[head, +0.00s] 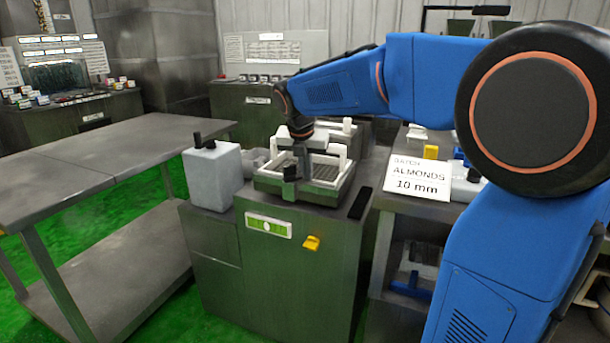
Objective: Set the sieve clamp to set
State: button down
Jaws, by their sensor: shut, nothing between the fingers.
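A green-grey sieve cabinet (290,265) stands in the middle of the head view with a pale framed sieve deck (268,184) on top. A small yellow handle (311,243) sits on its front face, right of a green and white label (268,227). I cannot tell for sure that this handle is the sieve clamp, and its markings are too small to read. My gripper (290,188) is shut and empty, pointing down at the front edge of the sieve deck, above and left of the yellow handle. My wrist hides part of the deck.
A white box (212,175) with a black knob stands left of the deck. A card (415,178) reads "BATCH ALMONDS 10 mm" on the bench to the right. A bare metal table (90,155) fills the left. Green floor (130,250) shows between table and cabinet.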

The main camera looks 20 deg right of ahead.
jog(key=shift+w+d, duration=0.25)
jog(key=shift+w, duration=0.1)
dwell(0.3)
dwell(0.4)
